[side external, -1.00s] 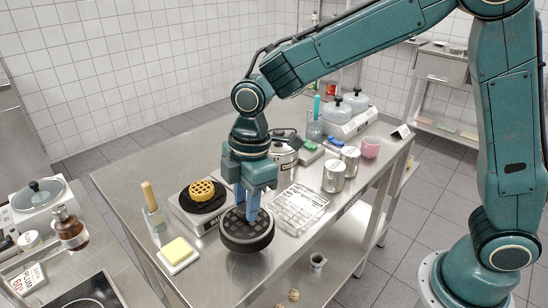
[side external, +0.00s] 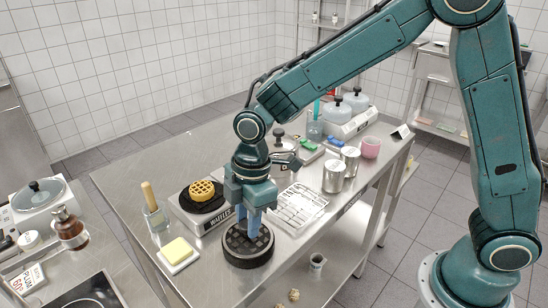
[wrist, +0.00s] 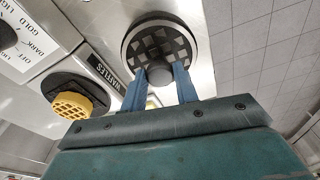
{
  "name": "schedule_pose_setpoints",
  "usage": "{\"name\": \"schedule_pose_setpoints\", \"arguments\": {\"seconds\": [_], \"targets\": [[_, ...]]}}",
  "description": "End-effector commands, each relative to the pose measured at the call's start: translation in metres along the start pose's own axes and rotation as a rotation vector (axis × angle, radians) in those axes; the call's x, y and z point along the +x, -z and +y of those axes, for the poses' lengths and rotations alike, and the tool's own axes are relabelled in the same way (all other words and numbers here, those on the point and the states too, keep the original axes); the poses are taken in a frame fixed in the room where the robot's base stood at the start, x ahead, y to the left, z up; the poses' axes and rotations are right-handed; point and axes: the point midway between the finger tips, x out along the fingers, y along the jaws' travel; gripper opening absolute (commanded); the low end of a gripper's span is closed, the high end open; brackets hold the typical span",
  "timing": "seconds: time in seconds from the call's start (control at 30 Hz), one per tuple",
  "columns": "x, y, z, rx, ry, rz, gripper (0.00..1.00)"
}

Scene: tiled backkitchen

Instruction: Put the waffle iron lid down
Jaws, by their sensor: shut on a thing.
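The waffle iron lid (side external: 248,258) is a thick dark disc with a checkered top. It lies level at the table's front edge side, flat on or just above the steel; I cannot tell which. My gripper (side external: 247,233) points down over its middle, shut on the lid's knob. In the wrist view, the lid (wrist: 138,38) shows beyond my gripper (wrist: 160,76), whose two blue fingers stand either side of the dark knob. The waffle iron (side external: 206,224), marked WAFFLES, stands open behind left with a yellow waffle (side external: 202,190) on its dark plate.
A butter-yellow block on a white dish (side external: 178,254) lies left of the lid. A wire rack (side external: 298,207) is to its right. A glass jar with a wooden-handled tool (side external: 155,215) stands left, and metal canisters (side external: 334,178) stand further right. A small cup (side external: 317,262) is on the lower shelf.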

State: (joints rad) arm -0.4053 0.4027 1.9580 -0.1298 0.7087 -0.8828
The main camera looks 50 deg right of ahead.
Motion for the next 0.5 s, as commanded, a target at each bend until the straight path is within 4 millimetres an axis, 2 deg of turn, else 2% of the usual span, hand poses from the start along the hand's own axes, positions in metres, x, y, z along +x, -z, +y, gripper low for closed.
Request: {"name": "schedule_pose_setpoints", "arguments": {"seconds": [0.17,0.2,0.27,0.5], "targets": [[0.0029,-0.0003,0.0001,0.000,0.000,0.000,0.00],[0.0027,-0.0004,0.0000,0.000,0.000,0.000,0.38],[0.0027,-0.0004,0.0000,0.000,0.000,0.000,0.49],[0.0024,-0.0003,0.0001,0.000,0.000,0.000,0.51]]}}
